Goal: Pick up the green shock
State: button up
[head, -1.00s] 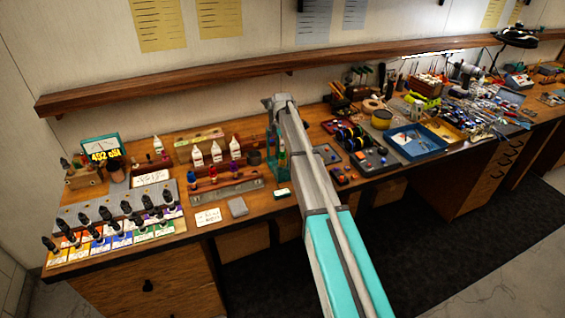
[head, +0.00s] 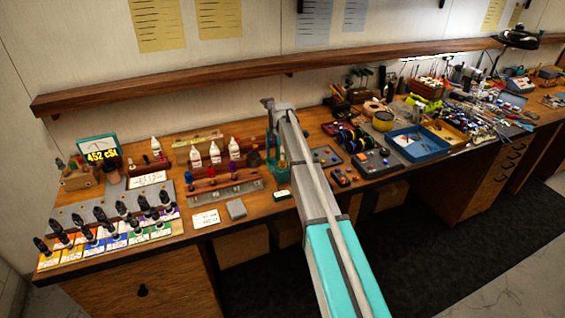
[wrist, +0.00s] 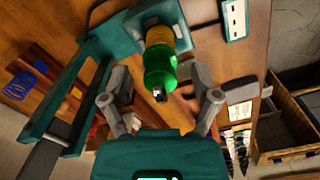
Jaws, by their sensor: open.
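The green shock (wrist: 160,68), with a bright green body and a yellow coil, shows in the wrist view just beyond my gripper (wrist: 160,98). My gripper is open, with one finger on each side of the shock's near end and visible gaps to it. A teal frame (wrist: 93,62) stands beside the shock on the left. In the head view, the teal frame (head: 270,150) is at the middle of the bench, and my arm and gripper largely hide the shock there.
A blue tray (head: 418,143) and several tools lie to the right on the bench. Red, blue and purple shocks on a grey rack (head: 225,190), white bottles and a row of colored cards are to the left. A small grey block (head: 236,209) lies near the front edge.

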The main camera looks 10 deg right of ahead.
grip_shut()
dwell(0.4)
jog(key=shift+r, duration=0.15)
notch_tip(320, 180, up, 10)
jog(key=p, duration=1)
dwell(0.9)
notch_tip(320, 180, up, 8)
jog(key=p, duration=0.7)
jog(key=shift+f+p, duration=0.2)
jog(key=shift+p, duration=0.2)
dwell(0.5)
jog(key=shift+f, duration=0.15)
